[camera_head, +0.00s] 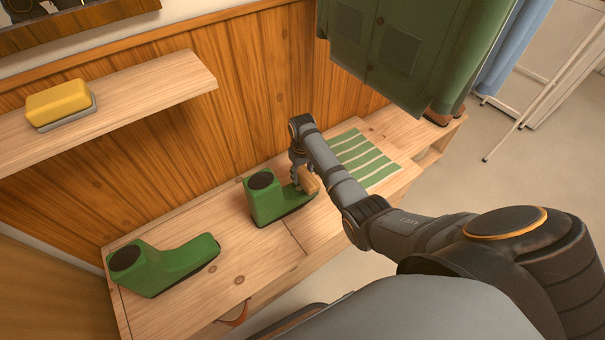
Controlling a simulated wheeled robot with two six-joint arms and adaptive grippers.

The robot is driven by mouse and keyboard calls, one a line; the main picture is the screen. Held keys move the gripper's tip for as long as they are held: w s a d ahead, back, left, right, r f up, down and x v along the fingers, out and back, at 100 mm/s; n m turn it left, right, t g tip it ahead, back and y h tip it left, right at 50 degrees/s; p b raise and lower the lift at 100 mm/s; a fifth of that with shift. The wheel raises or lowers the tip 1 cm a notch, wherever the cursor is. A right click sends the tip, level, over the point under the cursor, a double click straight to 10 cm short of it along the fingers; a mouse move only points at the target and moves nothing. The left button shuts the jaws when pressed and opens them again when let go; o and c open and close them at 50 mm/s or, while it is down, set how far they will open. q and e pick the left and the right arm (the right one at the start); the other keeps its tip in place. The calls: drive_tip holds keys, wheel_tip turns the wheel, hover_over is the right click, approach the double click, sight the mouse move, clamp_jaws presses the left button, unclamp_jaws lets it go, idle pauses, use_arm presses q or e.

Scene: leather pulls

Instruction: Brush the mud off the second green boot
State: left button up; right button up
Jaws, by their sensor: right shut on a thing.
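Two green boots with dark tops stand on the wooden bench. One green boot (163,265) is at the bench's left end. The other green boot (264,200) is near the middle, with its toe toward the right. My right gripper (303,178) is shut on a wooden brush (309,182) at the toe of the middle boot. The brush looks to be at or just above the toe; I cannot tell whether it touches. No mud is clear to see on either boot; the arm and brush hide part of the middle boot's toe. My left gripper is not in view.
The bench (235,255) has bare room between the boots. A green-striped cloth (362,158) lies to the right. A shelf (150,92) above holds a yellow sponge-like block (59,103) on a grey base. A green coat (395,50) hangs at the upper right.

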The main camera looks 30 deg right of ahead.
drive_tip(key=shift+f+b, duration=0.4)
drive_tip(key=shift+f, duration=0.35)
